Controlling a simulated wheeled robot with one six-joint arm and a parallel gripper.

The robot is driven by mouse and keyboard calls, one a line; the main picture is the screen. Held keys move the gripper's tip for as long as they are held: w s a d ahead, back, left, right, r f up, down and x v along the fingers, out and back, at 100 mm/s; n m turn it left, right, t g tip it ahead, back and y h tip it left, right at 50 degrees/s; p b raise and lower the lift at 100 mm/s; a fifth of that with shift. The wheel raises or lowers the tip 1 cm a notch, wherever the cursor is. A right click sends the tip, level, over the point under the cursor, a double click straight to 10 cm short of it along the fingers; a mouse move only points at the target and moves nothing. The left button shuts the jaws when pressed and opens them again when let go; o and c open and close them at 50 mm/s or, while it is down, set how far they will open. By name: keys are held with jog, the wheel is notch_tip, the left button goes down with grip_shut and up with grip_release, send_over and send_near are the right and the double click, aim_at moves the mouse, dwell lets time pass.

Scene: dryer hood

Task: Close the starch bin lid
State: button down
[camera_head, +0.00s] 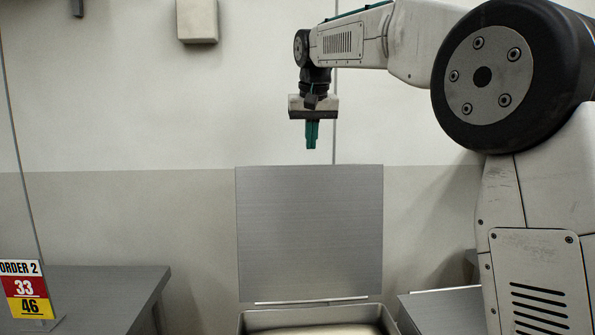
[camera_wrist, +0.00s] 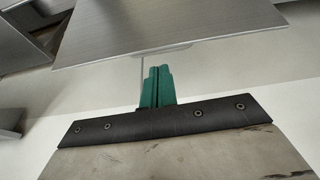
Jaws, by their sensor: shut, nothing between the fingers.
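The starch bin lid (camera_head: 310,232) is a flat grey metal panel standing open and upright behind the bin (camera_head: 312,320), whose rim shows at the bottom edge of the head view. In the wrist view the lid (camera_wrist: 165,25) fills the upper middle, its edge just past the fingertips. My gripper (camera_head: 312,145) points down above the lid's top edge, with its green fingers together and empty. It also shows in the wrist view (camera_wrist: 158,72). From these views I cannot tell whether the gripper is in front of or behind the lid; no contact shows.
A grey table (camera_head: 110,285) with an order sign (camera_head: 27,290) reading "ORDER 2" stands at the left. Another metal surface (camera_head: 445,310) is right of the bin. A pale box (camera_head: 197,20) hangs on the wall. Space left of the gripper is clear.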

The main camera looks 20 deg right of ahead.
aim_at(298, 169)
jog(key=w+a, duration=0.1)
jog(key=w, duration=0.6)
jog(key=shift+t, duration=0.3)
jog(key=shift+s+a+f, duration=0.1)
jog(key=shift+s+f, duration=0.05)
jog(key=shift+f, duration=2.2)
jog(key=shift+s+a+f, duration=0.1)
jog(key=shift+f, duration=2.2)
